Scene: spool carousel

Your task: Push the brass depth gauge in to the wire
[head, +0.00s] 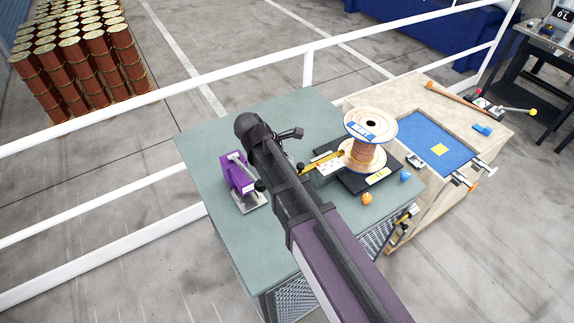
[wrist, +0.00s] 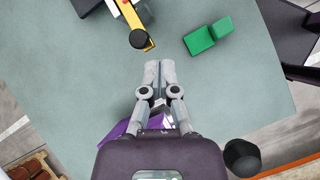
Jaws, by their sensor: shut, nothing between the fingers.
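The brass depth gauge (head: 322,162) is a flat yellow bar pointing at the wire spool (head: 364,153) in the head view. In the wrist view, the gauge (wrist: 129,16) runs in from the top edge, with a round black knob (wrist: 138,38) at its near end. My gripper (wrist: 160,66) is shut and empty. Its fingertips appear just below and right of the knob, with a small gap in the picture. The spool holds copper-coloured wire on a black base (head: 357,181). My arm hides the gripper in the head view, and whether the gauge touches the wire is unclear.
A purple device (head: 239,174) stands left of my arm on the green table (head: 208,140). An orange knob (head: 367,198) is near the base. A wooden bench (head: 440,112) adjoins the right side.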

